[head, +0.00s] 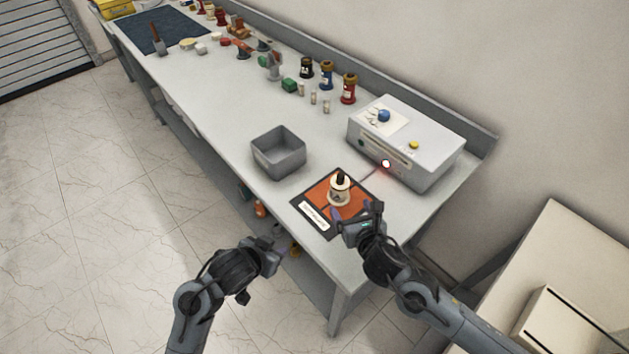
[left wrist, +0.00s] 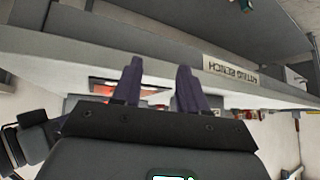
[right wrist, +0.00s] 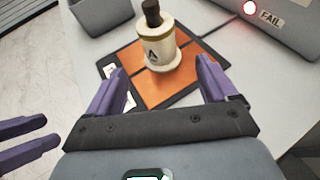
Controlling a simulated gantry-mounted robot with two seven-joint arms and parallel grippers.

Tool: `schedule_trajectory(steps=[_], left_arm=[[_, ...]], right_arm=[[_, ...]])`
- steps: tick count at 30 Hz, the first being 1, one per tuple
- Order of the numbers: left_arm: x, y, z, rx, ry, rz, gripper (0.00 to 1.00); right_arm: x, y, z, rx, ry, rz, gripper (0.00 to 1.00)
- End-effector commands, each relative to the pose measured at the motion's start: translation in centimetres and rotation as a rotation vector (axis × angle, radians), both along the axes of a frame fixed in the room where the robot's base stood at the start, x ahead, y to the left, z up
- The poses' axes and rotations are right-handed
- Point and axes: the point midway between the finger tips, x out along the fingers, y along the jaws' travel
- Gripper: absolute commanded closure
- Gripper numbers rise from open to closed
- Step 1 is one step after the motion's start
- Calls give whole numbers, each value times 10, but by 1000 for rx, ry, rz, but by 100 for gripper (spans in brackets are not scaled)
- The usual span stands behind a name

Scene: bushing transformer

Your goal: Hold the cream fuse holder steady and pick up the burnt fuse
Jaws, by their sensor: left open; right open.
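The cream fuse holder (head: 340,193) stands upright on an orange mat with a dark border (head: 318,190). The burnt fuse (head: 340,177), dark and short, sticks up from its top. In the right wrist view the holder (right wrist: 161,48) and the fuse (right wrist: 151,12) show beyond the fingers. My right gripper (head: 352,213) is open and empty, at the near side of the holder and apart from it. Its purple fingers (right wrist: 160,85) spread to both sides of the holder in the picture. My left gripper (head: 284,246) is open and empty, off the bench's front edge; its fingers (left wrist: 158,85) show in the left wrist view.
A grey open bin (head: 278,158) stands left of the mat. A grey tester box (head: 405,143) with a lit red lamp (head: 386,164) and a FAIL label (right wrist: 271,18) stands behind it. Several coloured bushings and small fuses stand farther back. The bench front is mostly clear.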

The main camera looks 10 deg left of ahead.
Motion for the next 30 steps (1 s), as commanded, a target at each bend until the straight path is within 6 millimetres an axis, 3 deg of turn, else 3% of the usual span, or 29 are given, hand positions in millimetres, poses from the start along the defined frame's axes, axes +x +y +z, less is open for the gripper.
schedule_trajectory(steps=[1,6,12,19,30], left_arm=[[22,-8,13,-15,-31,-29,57],[74,-39,50,-73,-99,-139,57],[109,-67,92,-132,-134,-256,57],[123,-85,120,-171,-138,-338,57],[126,-90,128,-182,-136,-362,57]], right_arm=[[0,0,0,0,0,0,14],[0,0,0,1,0,0,14],[0,0,0,1,0,0,14],[0,0,0,1,0,0,14],[24,10,-10,1,0,-1,14]])
